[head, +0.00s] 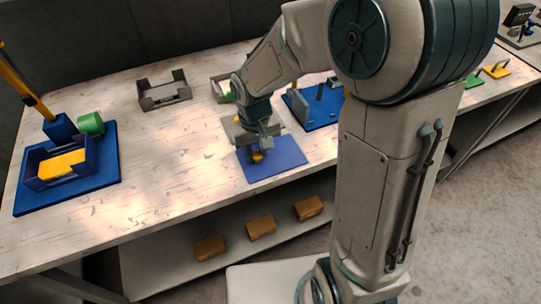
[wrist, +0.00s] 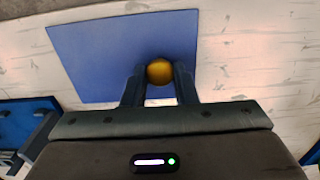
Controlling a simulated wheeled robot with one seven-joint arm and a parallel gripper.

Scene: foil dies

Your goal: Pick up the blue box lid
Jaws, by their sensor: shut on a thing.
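The blue box lid is a flat blue plate (head: 281,158) with a round yellow knob (head: 257,156). It is at the front middle of the pale worktable, and I cannot tell whether it rests on the table or is slightly above it. In the wrist view the blue plate (wrist: 115,50) spreads out beyond my fingers, with the golden knob (wrist: 159,72) between them. My gripper (head: 258,148) points down over the lid and is shut on its knob.
A blue tray (head: 105,155) with a yellow block, and a green cylinder (head: 90,124), are at the left. A grey holder (head: 165,95) stands further back. A blue base with grey parts (head: 322,117) is close on the right. Brown blocks (head: 262,227) lie on the lower shelf.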

